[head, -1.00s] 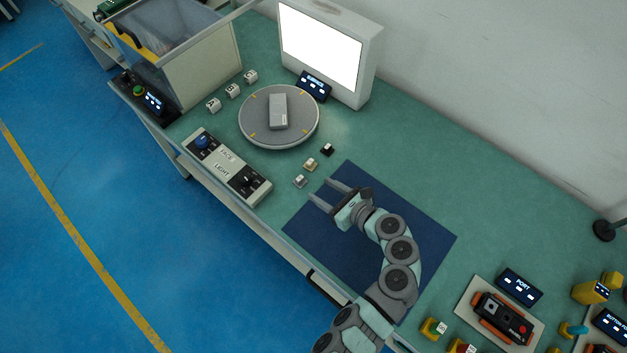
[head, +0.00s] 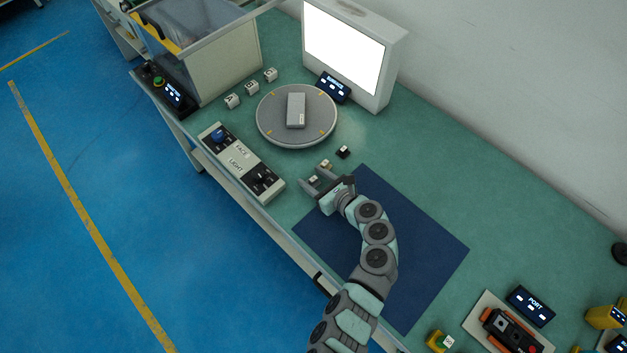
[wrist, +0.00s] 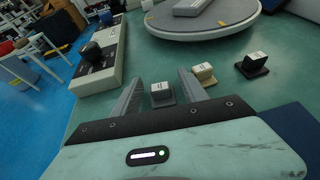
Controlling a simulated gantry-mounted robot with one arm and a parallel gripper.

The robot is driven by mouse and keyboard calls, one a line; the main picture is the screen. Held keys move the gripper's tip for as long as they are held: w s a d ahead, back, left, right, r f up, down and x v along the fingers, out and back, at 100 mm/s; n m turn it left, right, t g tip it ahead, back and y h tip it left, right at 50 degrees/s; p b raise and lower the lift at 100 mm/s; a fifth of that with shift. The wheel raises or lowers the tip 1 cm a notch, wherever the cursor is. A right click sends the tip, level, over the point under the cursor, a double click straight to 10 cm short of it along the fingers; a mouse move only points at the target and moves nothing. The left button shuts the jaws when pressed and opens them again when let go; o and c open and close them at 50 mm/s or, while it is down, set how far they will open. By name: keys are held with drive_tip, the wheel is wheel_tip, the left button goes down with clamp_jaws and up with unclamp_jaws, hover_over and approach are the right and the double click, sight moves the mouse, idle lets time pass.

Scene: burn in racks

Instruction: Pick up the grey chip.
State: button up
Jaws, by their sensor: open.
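The grey chip (wrist: 162,94) is a small dark grey block with a pale top label, lying on the green bench. In the wrist view it sits between the two open fingers of my gripper (wrist: 160,92), apart from both as far as I can see. In the head view the chip (head: 313,180) shows between the fingertips of my gripper (head: 311,182), partly hidden by them. A beige chip (wrist: 203,74) stands just beyond the right finger. A black chip (wrist: 252,65) stands further right.
A round turntable (head: 265,126) with a grey box (head: 296,110) on it stands behind the chips. A control panel (head: 241,160) with knobs lies to the left. A dark blue mat (head: 415,240) lies under my arm. A bright screen (head: 343,47) stands at the back.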

drive_tip(key=shift+c, duration=0.5)
clamp_jaws()
